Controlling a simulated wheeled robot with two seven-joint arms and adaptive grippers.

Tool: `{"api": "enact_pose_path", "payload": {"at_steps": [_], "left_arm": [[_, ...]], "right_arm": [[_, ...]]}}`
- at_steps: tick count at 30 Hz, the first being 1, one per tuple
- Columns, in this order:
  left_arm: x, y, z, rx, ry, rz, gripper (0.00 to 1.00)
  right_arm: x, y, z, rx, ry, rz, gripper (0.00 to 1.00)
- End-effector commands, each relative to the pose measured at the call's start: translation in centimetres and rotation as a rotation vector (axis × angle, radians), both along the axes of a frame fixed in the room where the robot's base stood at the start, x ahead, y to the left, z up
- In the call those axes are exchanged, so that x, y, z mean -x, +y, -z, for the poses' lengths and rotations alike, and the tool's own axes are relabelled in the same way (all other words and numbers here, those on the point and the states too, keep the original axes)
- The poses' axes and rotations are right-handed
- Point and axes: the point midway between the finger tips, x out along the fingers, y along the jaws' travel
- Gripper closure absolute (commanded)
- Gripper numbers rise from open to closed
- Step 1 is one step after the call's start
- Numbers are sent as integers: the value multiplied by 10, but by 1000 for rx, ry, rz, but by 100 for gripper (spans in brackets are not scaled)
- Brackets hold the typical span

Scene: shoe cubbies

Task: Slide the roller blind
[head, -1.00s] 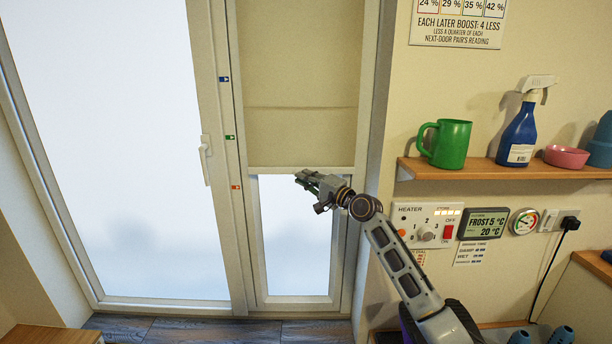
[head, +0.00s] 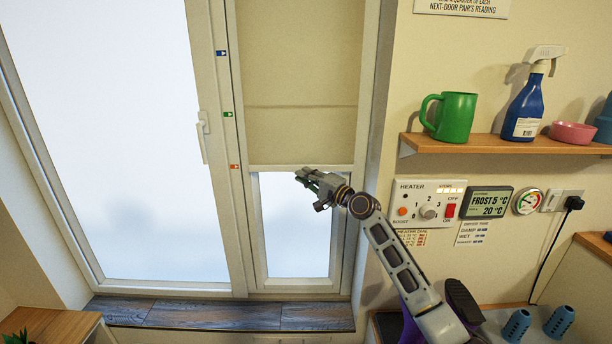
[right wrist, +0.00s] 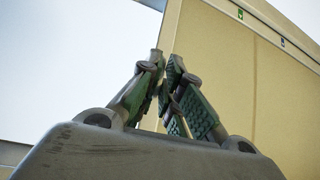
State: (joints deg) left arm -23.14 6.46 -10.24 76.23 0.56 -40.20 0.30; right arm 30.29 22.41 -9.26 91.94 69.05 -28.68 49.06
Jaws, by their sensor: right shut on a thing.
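The beige roller blind (head: 300,80) hangs over the upper part of the narrow window, with a pale bottom bar (head: 270,168) roughly level with the red mark (head: 234,167). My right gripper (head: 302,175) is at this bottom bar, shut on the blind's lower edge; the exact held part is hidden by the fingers. In the right wrist view the fingertips (right wrist: 165,62) come together in front of the blind (right wrist: 240,70). My left gripper is not in view.
Blue (head: 222,53) and green (head: 228,114) marks sit higher on the frame. Clear glass (head: 290,225) shows below the blind. To the right are a shelf (head: 500,145) with a green mug (head: 452,117) and spray bottle (head: 526,105), and a heater panel (head: 428,203).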

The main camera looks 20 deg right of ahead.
Motion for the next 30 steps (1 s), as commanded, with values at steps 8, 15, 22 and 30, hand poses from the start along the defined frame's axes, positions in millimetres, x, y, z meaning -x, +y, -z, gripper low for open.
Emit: {"api": "enact_pose_path", "payload": {"at_steps": [8, 15, 22, 30], "left_arm": [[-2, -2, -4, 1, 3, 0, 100], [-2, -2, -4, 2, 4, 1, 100], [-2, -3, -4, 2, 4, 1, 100], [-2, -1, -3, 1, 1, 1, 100]], "right_arm": [[0, 0, 3, 3, -1, 0, 100], [0, 0, 3, 3, -1, 0, 91], [0, 0, 3, 2, 0, 0, 72], [0, 0, 2, 1, 0, 0, 72]]}}
